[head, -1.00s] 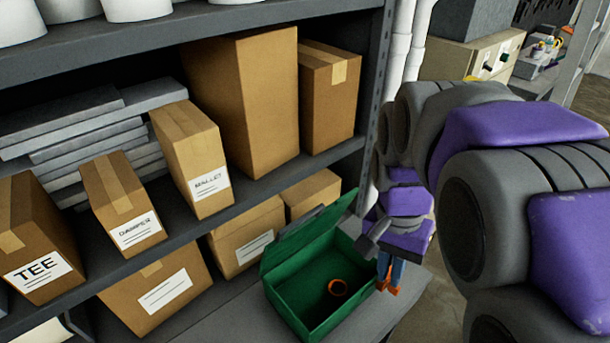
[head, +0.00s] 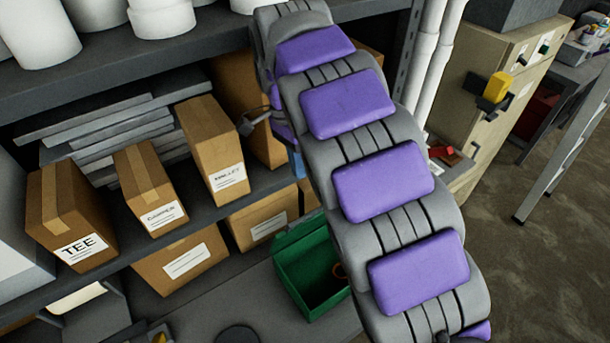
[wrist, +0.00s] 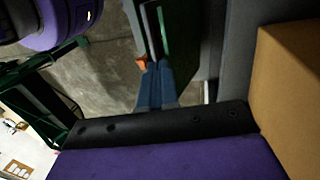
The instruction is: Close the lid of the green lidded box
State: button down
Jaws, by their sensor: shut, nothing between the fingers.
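The green lidded box (head: 290,285) sits on the lower shelf in the head view, partly hidden behind my arm. Its lid (head: 297,232) stands raised along the back side, so the box is open.
Cartons labelled TEE (head: 75,225), DAMPER (head: 150,190) and MALLET (head: 212,150) stand on the middle shelf. More cartons (head: 185,255) are on the lower shelf behind the box. White pipes (head: 437,65) and a beige cabinet (head: 510,80) stand to the right. Open floor (head: 530,270) lies at right.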

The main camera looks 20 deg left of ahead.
jog(key=x, duration=0.9)
jog(key=shift+p, duration=0.35)
jog(key=shift+f, duration=0.35)
jog(key=shift+a, duration=0.1)
